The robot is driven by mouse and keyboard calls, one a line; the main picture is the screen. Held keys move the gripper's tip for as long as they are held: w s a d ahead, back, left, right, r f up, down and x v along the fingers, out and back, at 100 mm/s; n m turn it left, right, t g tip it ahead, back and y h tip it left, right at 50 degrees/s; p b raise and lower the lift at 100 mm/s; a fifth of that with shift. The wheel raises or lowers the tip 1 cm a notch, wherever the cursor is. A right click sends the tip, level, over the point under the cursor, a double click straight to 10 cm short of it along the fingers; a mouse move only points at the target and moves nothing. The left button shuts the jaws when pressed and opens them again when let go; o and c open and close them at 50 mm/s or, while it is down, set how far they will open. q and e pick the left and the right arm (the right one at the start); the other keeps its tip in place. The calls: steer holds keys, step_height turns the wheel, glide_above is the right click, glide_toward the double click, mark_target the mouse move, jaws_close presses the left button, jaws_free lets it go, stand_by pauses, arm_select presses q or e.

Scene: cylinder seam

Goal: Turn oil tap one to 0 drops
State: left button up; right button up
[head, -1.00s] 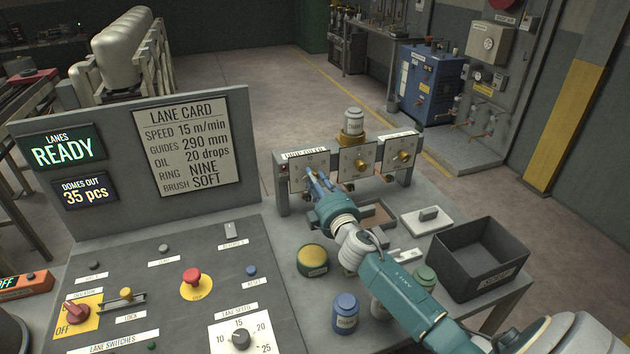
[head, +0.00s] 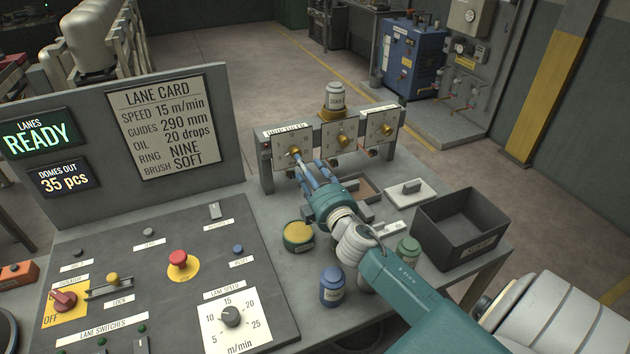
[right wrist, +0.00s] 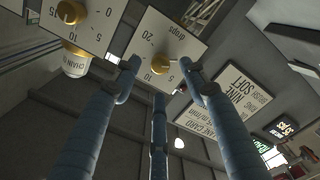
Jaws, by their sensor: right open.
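The oiler panel (head: 318,138) carries several white dial plates with brass taps. The leftmost tap (head: 295,152) is the one nearest my right gripper (head: 306,167). In the right wrist view, this tap (right wrist: 160,64) shows on a plate marked with drops and numbers including 20, 10, 5 and 0. Its exact setting is too small to read. My right gripper (right wrist: 160,72) is open, with two fingertips on either side of the tap and a third finger below it. I cannot tell whether any finger touches it. My left gripper is not in view.
A middle tap (head: 343,141) and a right tap (head: 387,130) sit close beside. A chain oil bottle (head: 335,97) stands above the panel. A yellow-topped tin (head: 298,236), a blue jar (head: 332,287) and a dark bin (head: 461,228) stand on the bench. The lane card (head: 162,120) reads oil 20 drops.

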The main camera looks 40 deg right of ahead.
steer(key=v, duration=0.6)
stand_by(0.4)
